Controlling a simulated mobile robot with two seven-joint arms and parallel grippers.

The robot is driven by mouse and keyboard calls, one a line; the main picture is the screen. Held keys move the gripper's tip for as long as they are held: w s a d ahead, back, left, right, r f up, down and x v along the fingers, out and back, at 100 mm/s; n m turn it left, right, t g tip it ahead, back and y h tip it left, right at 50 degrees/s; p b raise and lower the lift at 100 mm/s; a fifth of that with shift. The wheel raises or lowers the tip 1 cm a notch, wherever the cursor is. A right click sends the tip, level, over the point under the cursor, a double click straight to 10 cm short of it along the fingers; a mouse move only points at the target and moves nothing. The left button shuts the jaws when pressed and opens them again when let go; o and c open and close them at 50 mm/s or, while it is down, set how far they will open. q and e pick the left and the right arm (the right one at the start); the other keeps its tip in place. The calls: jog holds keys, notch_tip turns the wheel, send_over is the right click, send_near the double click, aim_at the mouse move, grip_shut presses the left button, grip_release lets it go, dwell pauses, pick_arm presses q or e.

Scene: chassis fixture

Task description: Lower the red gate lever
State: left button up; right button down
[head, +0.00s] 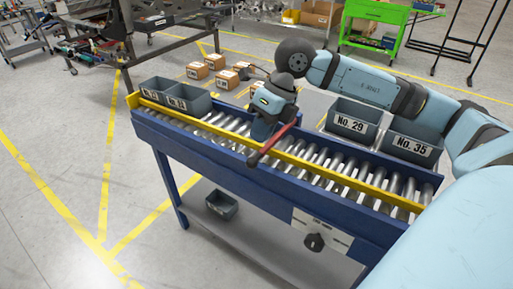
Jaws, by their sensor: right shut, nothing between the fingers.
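The red gate lever (275,141) is at the middle of the roller conveyor. It slants toward the front left, and its dark end (254,159) hangs over the front edge of the blue frame. A long yellow bar (350,182) runs along the rollers, passing by the lever. My right gripper (262,126) points down at the conveyor, just behind and left of the lever. It is shut and holds nothing; its fingertips are hard to make out, and I cannot tell whether it touches the lever. My left gripper is not in view.
Grey bins No. 29 (353,122) and No. 35 (413,142) stand at the conveyor's back right, near my right arm. More grey bins (186,98) stand at its left end. The floor at the left is clear.

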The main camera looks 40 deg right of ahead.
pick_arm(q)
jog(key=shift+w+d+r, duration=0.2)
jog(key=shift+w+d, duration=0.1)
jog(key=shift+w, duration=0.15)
pick_arm(e)
notch_tip(320, 180, up, 6)
jog(key=d, duration=0.1)
jog(key=shift+s, duration=0.15)
jog(key=shift+d, duration=0.1)
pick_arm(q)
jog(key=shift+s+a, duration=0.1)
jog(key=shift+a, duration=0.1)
